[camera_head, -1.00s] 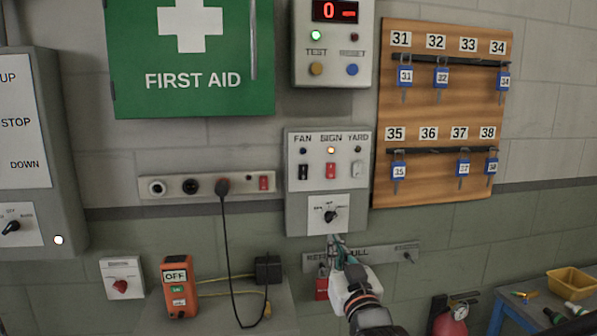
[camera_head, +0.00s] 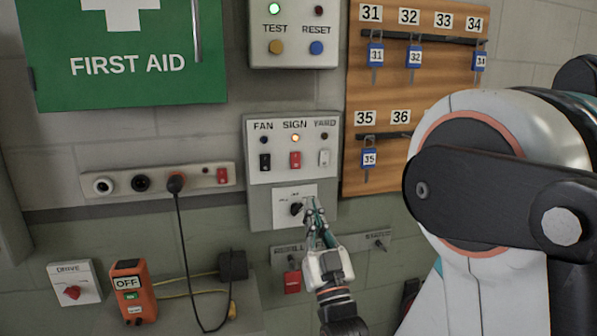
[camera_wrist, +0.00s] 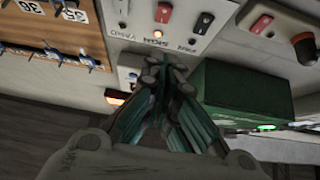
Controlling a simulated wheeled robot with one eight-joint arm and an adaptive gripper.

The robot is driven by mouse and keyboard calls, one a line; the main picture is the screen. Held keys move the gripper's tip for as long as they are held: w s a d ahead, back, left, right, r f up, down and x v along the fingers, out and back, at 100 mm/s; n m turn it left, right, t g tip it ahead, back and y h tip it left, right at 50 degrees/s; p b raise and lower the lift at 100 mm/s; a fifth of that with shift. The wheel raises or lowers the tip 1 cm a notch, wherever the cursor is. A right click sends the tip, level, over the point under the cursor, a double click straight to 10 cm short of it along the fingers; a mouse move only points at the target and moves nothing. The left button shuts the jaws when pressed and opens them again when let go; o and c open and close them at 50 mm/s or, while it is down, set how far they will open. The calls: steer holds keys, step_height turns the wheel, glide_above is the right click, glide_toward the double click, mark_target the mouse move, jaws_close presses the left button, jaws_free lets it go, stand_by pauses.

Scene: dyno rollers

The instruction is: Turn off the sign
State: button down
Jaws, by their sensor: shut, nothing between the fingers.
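The control panel (camera_head: 258,213) hangs on the wall with FAN, SIGN and YARD labels. The SIGN lamp (camera_head: 295,138) glows orange. Below it is the red SIGN switch (camera_head: 295,159), between a black FAN switch (camera_head: 265,162) and a white YARD switch (camera_head: 324,157). A black rotary knob (camera_head: 297,209) sits on the panel's lower white plate. My gripper (camera_head: 311,201) is shut and empty, its tips just right of the knob in the picture; contact cannot be told. In the wrist view, the red switch (camera_wrist: 165,12) shows beyond my closed fingertips (camera_wrist: 165,62).
A socket strip (camera_head: 208,179) with a plugged cord is left of the panel. A hook rail (camera_head: 335,248) with a red padlock (camera_head: 292,282) is below. The key board (camera_head: 394,22) is right, partly hidden by my arm. A green first-aid cabinet (camera_head: 125,85) is upper left.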

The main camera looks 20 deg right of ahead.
glide_toward(294, 153)
step_height(294, 153, up, 3)
steer(key=w+b, duration=0.1)
steer(key=w, duration=0.2)
steer(key=shift+w+f, duration=0.2)
steer(key=shift+w, duration=0.05)
stand_by(0.4)
